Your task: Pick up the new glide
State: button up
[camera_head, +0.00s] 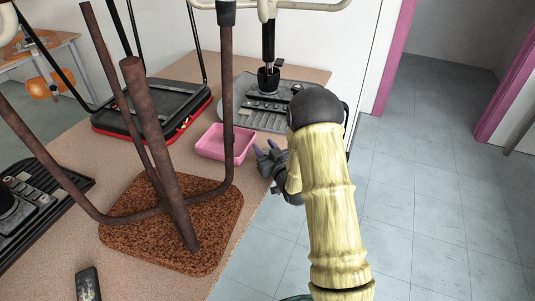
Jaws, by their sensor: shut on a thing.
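My gripper (264,156) is just right of the pink tray (222,146), at the table's right edge. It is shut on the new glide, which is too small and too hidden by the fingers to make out. The pink tray is shallow, and no glide can be made out in it. An upturned chair with rusty brown legs (150,130) rests on its speckled brown seat (128,228) on the table. One leg near the tray has a dark cap (226,14) on its end.
The wooden table (225,262) also holds a black-and-red tray (170,128) at the back, a grey tool tray (240,112) behind my gripper, a black tray (50,200) at left and a small dark object (88,284) in front. Tiled floor (430,190) is clear at right.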

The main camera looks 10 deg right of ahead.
jog(key=p+v, duration=0.6)
jog(key=v, duration=1.2)
